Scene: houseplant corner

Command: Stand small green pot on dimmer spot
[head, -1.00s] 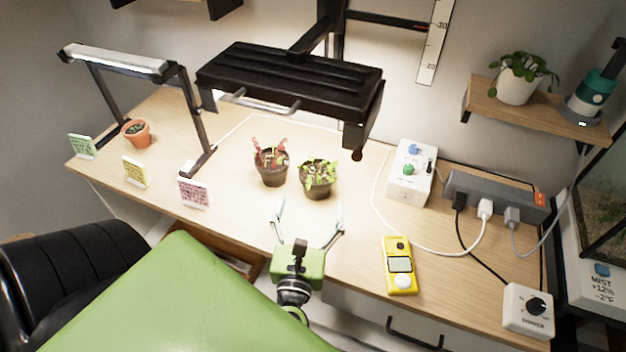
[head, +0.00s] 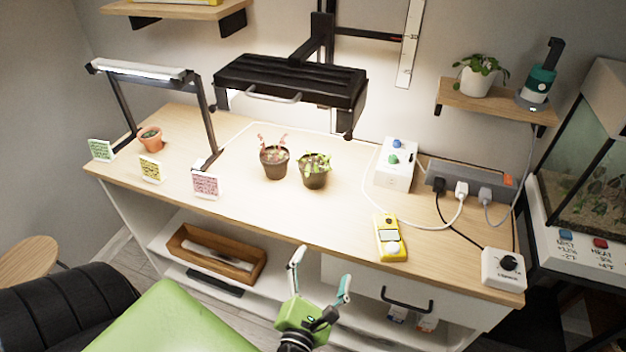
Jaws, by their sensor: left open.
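A small dark brown pot with a green leafy plant (head: 314,176) stands upright on the desk under the large black lamp (head: 291,82). A similar dark pot with a reddish plant (head: 274,167) stands just left of it. I see no pot that is itself green. A white box with a black knob, the dimmer (head: 503,269), sits at the desk's front right corner. No marked dimmer spot can be told for sure. My left gripper (head: 320,272) is open and empty, in front of the desk's front edge, well apart from the pots. My right gripper is not in view.
A smaller lamp (head: 140,70) stands at left by a terracotta pot (head: 150,140). A yellow meter (head: 390,237), control box (head: 396,165) and power strip (head: 470,179) with cables occupy the right.

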